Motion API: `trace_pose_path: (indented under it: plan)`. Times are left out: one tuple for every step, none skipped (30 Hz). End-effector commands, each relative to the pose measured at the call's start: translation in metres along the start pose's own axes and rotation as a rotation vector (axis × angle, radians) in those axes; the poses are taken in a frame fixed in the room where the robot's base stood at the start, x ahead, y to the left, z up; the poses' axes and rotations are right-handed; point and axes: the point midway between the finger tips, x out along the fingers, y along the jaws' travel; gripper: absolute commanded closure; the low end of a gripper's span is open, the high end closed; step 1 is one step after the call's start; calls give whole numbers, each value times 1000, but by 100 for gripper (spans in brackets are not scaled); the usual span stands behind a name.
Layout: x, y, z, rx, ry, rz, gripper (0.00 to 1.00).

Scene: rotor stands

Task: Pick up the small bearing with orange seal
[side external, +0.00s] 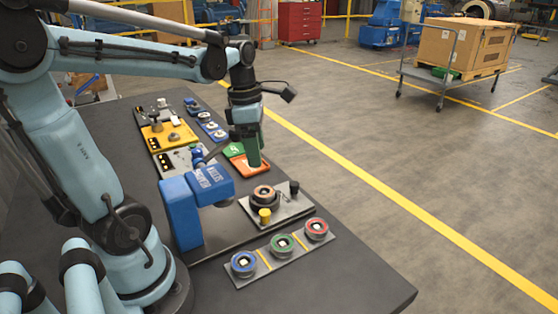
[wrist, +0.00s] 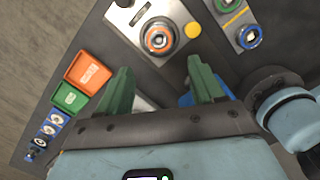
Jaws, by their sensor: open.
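A round part with an orange ring (side external: 264,193) sits on a grey plate beside a yellow knob and a black knob. It also shows at the top of the wrist view (wrist: 158,37). It is the clearest orange-ringed part; I cannot tell for sure that it is the small bearing. My gripper (side external: 252,152) points down above the table, behind this plate in the side view, near the orange and green trays. In the wrist view its green fingers (wrist: 161,76) are spread with nothing visible held between them. The orange-ringed part lies beyond the fingertips, apart from them.
A strip with blue, green and red ringed parts (side external: 283,245) lies near the front. A blue block (side external: 200,195) stands left of the grey plate. An orange tray (wrist: 88,75) and a green tray (wrist: 68,97) lie beside small blue trays (wrist: 47,132). A yellow plate (side external: 168,134) is farther back.

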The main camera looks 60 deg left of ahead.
Motion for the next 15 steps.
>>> trace_pose_path:
  plan:
    - [7, 0, 0, 2, 0, 0, 33]
    - [12, 0, 0, 2, 0, 1, 33]
    - [17, 0, 0, 2, 0, 1, 33]
    - [21, 0, 0, 3, 0, 1, 33]
    - [25, 0, 1, 3, 0, 1, 33]
    - [31, 0, 0, 3, 0, 1, 33]
    - [34, 0, 0, 3, -1, 1, 33]
    - [38, 0, 1, 4, -1, 2, 33]
    - [42, 0, 1, 4, -1, 2, 33]
    - [45, 0, 1, 4, -1, 2, 33]
    - [47, 0, 1, 4, -1, 2, 33]
    - [50, 0, 0, 4, -1, 2, 33]
    - [51, 0, 0, 4, -1, 2, 33]
    - [52, 0, 0, 4, -1, 2, 33]
    - [54, 0, 0, 4, -1, 2, 33]
